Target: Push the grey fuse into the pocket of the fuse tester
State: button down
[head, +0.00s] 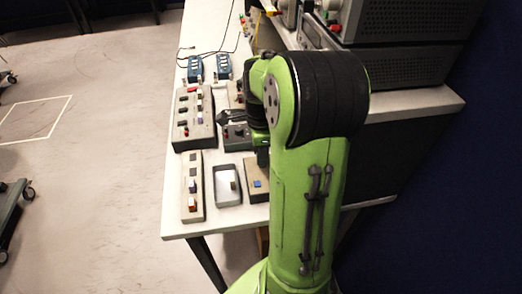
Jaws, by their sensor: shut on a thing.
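My gripper (226,117), dark and partly covered by my green arm, is low over the middle of the bench and points left. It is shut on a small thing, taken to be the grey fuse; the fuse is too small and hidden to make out. A dark box with a red spot on top (237,136), which looks like the fuse tester, stands just below the gripper in the picture. Its pocket cannot be made out, nor whether the fuse touches it.
A long block with several coloured pieces (181,135) stands left of the gripper. Nearer are a narrow strip (191,212), a shallow tray (227,200) and a block with a blue piece (257,184). Two blue devices (195,66) with cables stand farther back. Large dark equipment (415,65) is at right.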

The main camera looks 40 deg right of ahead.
jog(key=shift+f+b, duration=0.55)
jog(key=shift+f, duration=0.25)
jog(key=c, duration=0.9)
grip_release()
jog(key=shift+o, duration=0.2)
notch_tip(320, 180, up, 16)
jog(key=p, duration=0.5)
jog(key=shift+f, duration=0.15)
